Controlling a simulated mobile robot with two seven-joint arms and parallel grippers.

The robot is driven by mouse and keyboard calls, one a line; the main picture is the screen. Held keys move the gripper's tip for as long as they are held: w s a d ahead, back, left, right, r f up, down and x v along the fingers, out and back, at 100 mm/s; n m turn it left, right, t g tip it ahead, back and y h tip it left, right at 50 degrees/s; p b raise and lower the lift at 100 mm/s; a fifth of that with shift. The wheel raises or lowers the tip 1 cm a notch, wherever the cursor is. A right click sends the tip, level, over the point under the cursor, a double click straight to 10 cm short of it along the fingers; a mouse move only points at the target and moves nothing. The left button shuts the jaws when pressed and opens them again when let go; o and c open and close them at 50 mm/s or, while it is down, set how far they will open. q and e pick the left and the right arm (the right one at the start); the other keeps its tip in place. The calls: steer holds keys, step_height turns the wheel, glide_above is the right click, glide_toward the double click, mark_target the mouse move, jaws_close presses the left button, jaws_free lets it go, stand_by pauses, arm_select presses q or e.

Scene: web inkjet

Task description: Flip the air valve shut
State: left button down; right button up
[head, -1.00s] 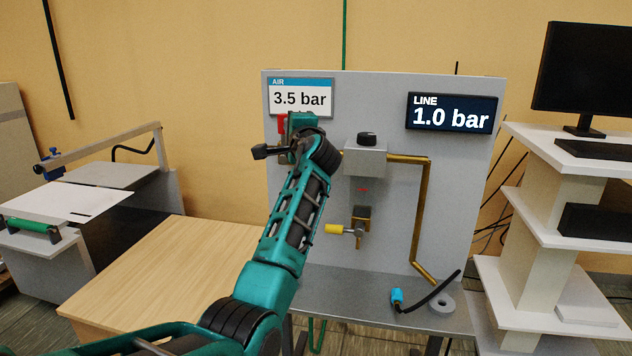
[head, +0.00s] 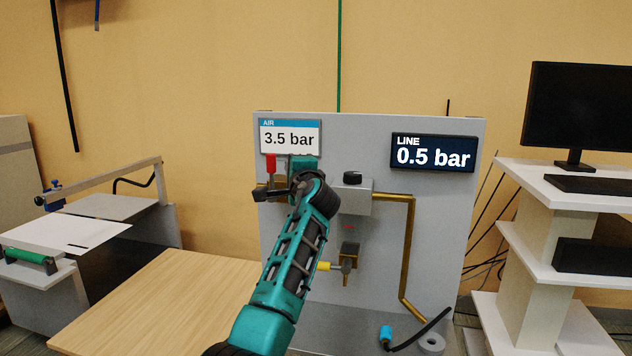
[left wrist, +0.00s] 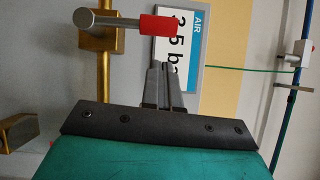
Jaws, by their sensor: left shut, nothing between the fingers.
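The air valve has a red-sleeved lever (head: 271,163) standing upright just under the AIR sign (head: 290,138), which reads 3.5 bar. In the left wrist view the red sleeve (left wrist: 158,28) caps a silver rod fixed to a brass body (left wrist: 98,62). My left gripper (left wrist: 162,68) is shut and empty. Its fingertips appear beside the red sleeve with a small gap in the picture; whether they touch cannot be told. In the head view my arm and wrist cover the fingers, just right of the lever. My right gripper is out of view.
The grey panel carries a LINE display (head: 433,153) reading 0.5 bar, a black knob (head: 352,178) on a grey box, brass piping (head: 409,240) and a yellow-handled valve (head: 324,266). A wooden table (head: 165,300) is left, white shelves (head: 570,196) right.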

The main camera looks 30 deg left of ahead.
arm_select(q)
steer(key=v, duration=1)
steer(key=shift+d+r, duration=0.15)
steer(key=shift+d, duration=0.05)
steer(key=s+d+f+h, duration=0.2)
steer(key=s+f+h, duration=0.1)
steer(key=f, duration=0.7)
steer(key=s+d+f+n+h, duration=0.1)
steer(key=s+d+f+h, duration=0.2)
steer(key=f, duration=0.7)
steer(key=s+d+f+h, duration=0.2)
steer(key=s+f+h, duration=0.15)
steer(key=f, duration=0.65)
steer(key=s+d+f+n+g+h, duration=0.1)
steer(key=s+d+f+n+h, duration=0.1)
steer(key=s+f, duration=0.4)
steer(key=s+d+f+n+g+h, duration=0.1)
steer(key=s+d+f+n+h, duration=0.2)
steer(key=s+f, duration=0.4)
steer(key=s+d+n, duration=0.1)
steer(key=s+d, duration=0.1)
steer(key=s, duration=0.7)
steer(key=shift+d+f+n, duration=0.2)
steer(key=shift+n, duration=0.1)
